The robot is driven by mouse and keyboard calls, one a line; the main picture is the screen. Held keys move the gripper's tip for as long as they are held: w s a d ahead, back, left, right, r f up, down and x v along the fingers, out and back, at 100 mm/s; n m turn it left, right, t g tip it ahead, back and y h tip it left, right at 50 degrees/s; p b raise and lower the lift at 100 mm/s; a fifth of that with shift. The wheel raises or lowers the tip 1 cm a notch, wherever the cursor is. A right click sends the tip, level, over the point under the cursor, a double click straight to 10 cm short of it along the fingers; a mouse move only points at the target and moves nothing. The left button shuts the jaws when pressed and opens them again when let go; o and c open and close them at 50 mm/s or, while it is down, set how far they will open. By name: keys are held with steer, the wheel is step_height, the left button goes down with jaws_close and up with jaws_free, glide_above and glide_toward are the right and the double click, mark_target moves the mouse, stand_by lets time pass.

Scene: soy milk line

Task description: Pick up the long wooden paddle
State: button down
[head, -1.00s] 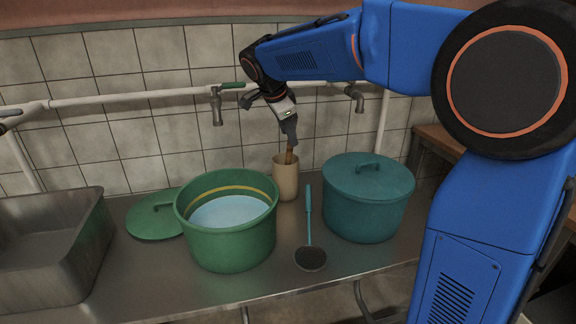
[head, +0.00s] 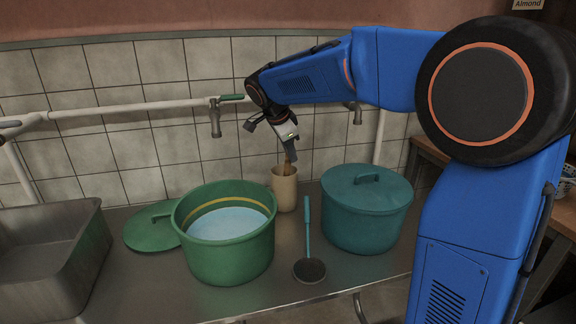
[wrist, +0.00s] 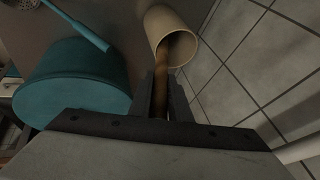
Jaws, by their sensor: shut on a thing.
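The long wooden paddle (head: 288,158) stands in a tan cylindrical holder (head: 285,190) at the back of the counter, its lower part hidden inside. In the wrist view the paddle's brown shaft (wrist: 161,85) runs from between the fingers into the open mouth of the holder (wrist: 158,28). My gripper (head: 289,158) is above the holder, pointing down, and is shut on the upper part of the paddle. In the wrist view my gripper's dark fingers (wrist: 160,98) lie on either side of the shaft.
A green pot (head: 230,250) of pale liquid stands left of the holder, its green lid (head: 150,232) beside it. A lidded teal pot (head: 368,220) is at right. A strainer ladle (head: 308,250) lies between them. Taps (head: 215,120) and a pipe (head: 130,107) run along the tiled wall.

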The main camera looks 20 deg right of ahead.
step_height(320, 180, up, 18)
stand_by(0.5)
stand_by(0.4)
